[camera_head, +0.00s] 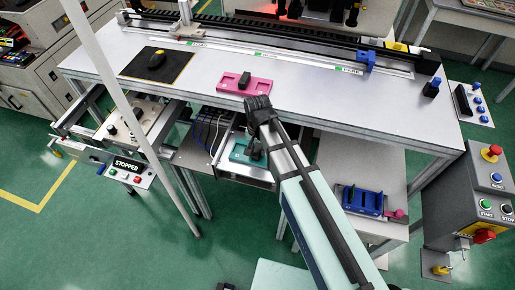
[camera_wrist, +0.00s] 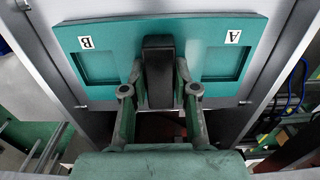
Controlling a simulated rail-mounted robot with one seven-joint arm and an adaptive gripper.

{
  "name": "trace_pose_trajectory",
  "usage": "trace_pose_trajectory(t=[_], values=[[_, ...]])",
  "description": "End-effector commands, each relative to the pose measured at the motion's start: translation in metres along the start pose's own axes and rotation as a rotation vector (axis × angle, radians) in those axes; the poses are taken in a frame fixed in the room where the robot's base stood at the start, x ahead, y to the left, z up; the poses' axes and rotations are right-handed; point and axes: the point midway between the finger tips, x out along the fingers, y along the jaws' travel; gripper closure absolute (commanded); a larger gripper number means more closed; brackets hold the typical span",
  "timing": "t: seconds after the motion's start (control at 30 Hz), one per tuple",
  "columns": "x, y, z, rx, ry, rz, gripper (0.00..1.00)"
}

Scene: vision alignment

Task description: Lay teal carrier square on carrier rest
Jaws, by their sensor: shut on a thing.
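The teal carrier (camera_head: 238,150) is a flat plate below the front edge of the long bench. In the wrist view the teal carrier (camera_wrist: 220,66) shows two recesses, labelled B and A, with a black upright grip (camera_wrist: 158,72) between them. My gripper (camera_wrist: 158,88) has its two fingers on either side of this black grip and is shut on it. In the head view my gripper (camera_head: 254,150) partly covers the carrier. A light grey metal surface (camera_wrist: 90,9) surrounds the carrier; it may be the carrier rest. I cannot tell whether the carrier touches it.
A pink plate with a black block (camera_head: 258,86) lies on the long bench (camera_head: 190,75). A blue fixture (camera_head: 362,201) stands on the lower side table at right. A post (camera_head: 125,105) rises at left. Cables (camera_head: 205,125) hang beside the carrier.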

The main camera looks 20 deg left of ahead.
Motion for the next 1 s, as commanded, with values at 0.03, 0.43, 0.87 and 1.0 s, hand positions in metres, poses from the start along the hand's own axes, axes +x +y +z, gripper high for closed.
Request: trace_pose_trajectory(t=[0.03,0.43,0.87,1.0], values=[[0.001,0.0,0.0,0.0,0.0,0.0,1.0],[0.001,0.0,0.0,0.0,0.0,0.0,0.42],[-0.038,0.0,-0.001,0.0,0.003,-0.002,0.42],[-0.065,0.0,-0.001,0.0,0.003,-0.002,0.42]])
